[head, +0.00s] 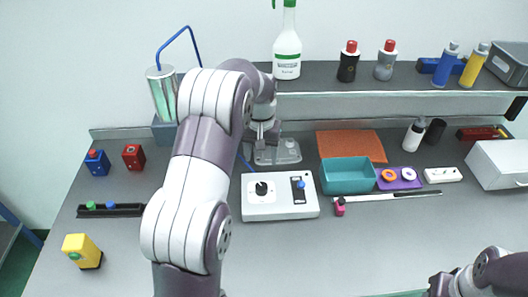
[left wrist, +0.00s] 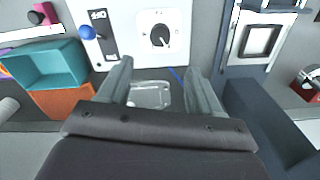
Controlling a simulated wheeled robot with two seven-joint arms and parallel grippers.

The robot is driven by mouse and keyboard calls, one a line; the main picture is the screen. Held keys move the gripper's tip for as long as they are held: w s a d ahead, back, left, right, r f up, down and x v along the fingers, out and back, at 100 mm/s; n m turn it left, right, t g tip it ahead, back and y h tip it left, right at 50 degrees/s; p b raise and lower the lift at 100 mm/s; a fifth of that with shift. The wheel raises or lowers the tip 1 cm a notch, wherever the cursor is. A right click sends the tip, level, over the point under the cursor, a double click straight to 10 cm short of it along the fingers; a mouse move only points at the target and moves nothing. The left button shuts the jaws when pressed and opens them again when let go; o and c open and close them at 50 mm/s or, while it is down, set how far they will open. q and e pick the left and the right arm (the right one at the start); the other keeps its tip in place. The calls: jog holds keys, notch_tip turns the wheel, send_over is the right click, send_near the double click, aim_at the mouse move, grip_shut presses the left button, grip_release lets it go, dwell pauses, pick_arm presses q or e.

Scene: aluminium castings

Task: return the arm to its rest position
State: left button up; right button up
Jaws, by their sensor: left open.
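My left arm (head: 190,190) reaches up from the bottom of the head view and over the bench. Its gripper (head: 264,138) points down near the back of the bench, partly hidden by the wrist. In the left wrist view the two fingers (left wrist: 160,80) stand wide apart with nothing between them. A shallow light-grey casting or tray (head: 282,152) lies below and behind the fingers; it also shows in the left wrist view (left wrist: 150,95). My right arm (head: 485,277) shows only in part at the lower right, and its fingers cannot be made out.
A control box with a black knob (head: 280,208) stands in front of the left gripper. A teal bin (head: 348,188) and orange mat (head: 350,145) lie to its right. A shelf (head: 330,75) with bottles runs behind. The front middle of the bench is clear.

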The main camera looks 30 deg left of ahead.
pick_arm(q)
jog(key=s+d+m, duration=0.1)
jog(key=s+d, duration=0.5)
jog(key=s, duration=0.4)
jog(key=s+d+m+t, duration=0.1)
jog(key=s+d+m, duration=0.1)
jog(key=s+d, duration=0.4)
jog(key=s, duration=0.4)
jog(key=shift+f+m, duration=0.15)
jog(key=shift+m, duration=0.15)
jog(key=shift+s, duration=0.1)
